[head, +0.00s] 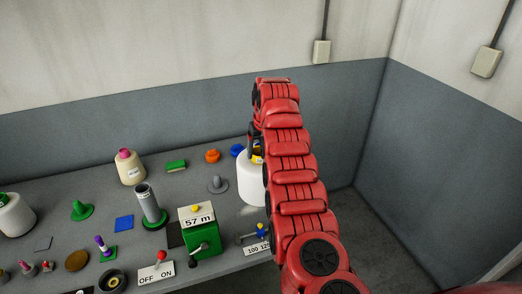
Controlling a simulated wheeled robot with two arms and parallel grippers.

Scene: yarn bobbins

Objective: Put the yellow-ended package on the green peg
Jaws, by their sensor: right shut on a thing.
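The yellow-ended package is a white bobbin (251,184) at the right end of the table, upright, with a bit of yellow at its top. My right gripper (256,146) is at the top of this bobbin and shut on it; the red arm hides its right side and most of the fingers. I cannot tell whether the bobbin touches the table. The green peg (81,209) stands empty on its round green base at the left of the table. My left gripper is not in view.
Between them stand a cream cone with a pink top (130,168), a grey tube on a green base (150,205) and a green counter box (200,234). Orange (212,156) and grey (217,184) pegs are nearer the bobbin. Another white bobbin (14,216) is at the left edge.

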